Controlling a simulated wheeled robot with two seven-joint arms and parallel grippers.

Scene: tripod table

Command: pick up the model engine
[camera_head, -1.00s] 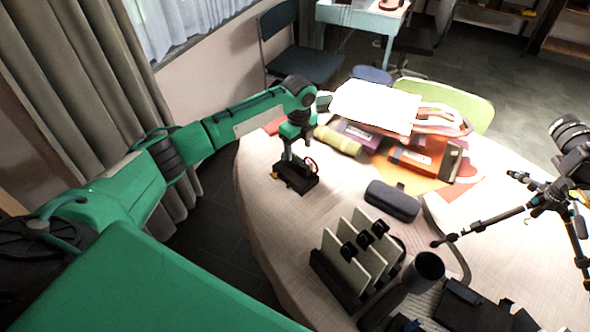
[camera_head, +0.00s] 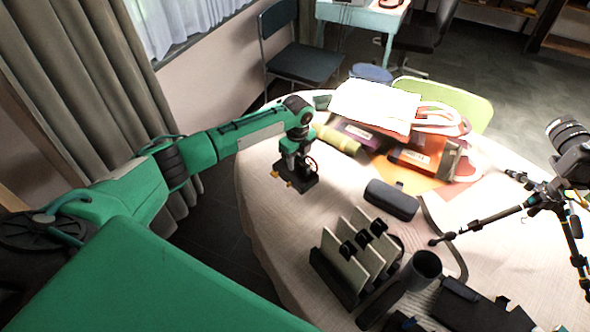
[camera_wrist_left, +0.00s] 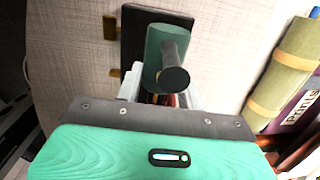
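The model engine (camera_head: 300,178) is a small dark machine with a flat base, brass bits at its edge and a thin wheel. It is at the left side of the round table in the head view. My left gripper (camera_head: 291,158) points down on it and appears shut on its upper part. It seems raised a little off the cloth. In the left wrist view, the engine's dark base and green cylinder (camera_wrist_left: 154,52) are just ahead of the left gripper (camera_wrist_left: 160,95), whose fingertips are largely hidden. My right gripper is not in view.
On the table (camera_head: 262,215), a dark case (camera_head: 391,199), a rack of upright plates (camera_head: 352,262) and a dark cup (camera_head: 427,265) stand to the right. Behind lie a yellow-green roll (camera_head: 338,140), boxes and a white bag (camera_head: 375,105). A camera tripod (camera_head: 560,205) is at far right.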

